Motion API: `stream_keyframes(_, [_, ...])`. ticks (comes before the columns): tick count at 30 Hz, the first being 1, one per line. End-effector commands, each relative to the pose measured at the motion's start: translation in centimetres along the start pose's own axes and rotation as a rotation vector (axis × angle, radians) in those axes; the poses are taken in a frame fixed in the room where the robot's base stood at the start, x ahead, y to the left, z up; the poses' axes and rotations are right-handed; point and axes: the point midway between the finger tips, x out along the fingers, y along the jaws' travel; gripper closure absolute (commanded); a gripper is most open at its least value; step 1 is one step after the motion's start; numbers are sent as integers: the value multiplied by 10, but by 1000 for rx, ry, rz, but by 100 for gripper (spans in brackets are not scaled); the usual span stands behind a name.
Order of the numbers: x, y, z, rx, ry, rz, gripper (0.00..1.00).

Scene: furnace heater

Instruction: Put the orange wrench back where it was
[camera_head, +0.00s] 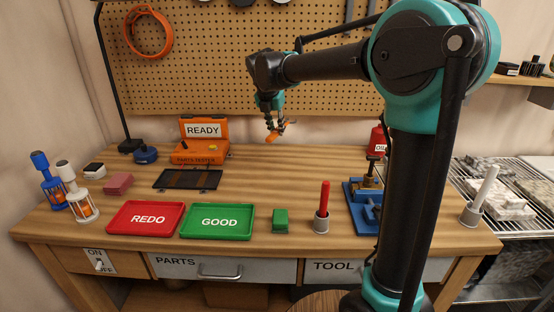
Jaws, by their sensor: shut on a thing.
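My gripper (274,124) is above the back middle of the workbench, in front of the lower pegboard. It is shut on a small orange piece, which looks like the orange wrench (271,137). The piece hangs tilted just below the fingers and appears clear of the bench top. It is small in the view, and part of it is hidden by the fingers.
An orange READY case (204,129) stands open on the workbench (250,170), left of my gripper. Red REDO (146,204) and green GOOD (217,208) trays lie in front. A blue vise-like device (358,195) stands right. The TOOL drawer (330,271) is shut. The bench middle is clear.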

Motion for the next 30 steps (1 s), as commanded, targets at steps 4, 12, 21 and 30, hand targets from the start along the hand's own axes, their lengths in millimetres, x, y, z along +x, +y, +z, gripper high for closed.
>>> stream_keyframes(4, [35, 0, -14, 0, 0, 0, 100])
stream_keyframes(12, [77, 0, -32, 0, 0, 0, 100])
stream_keyframes(21, [99, 1, -41, 0, 0, 0, 100])
stream_keyframes(30, [117, 0, -48, 0, 0, 0, 100])
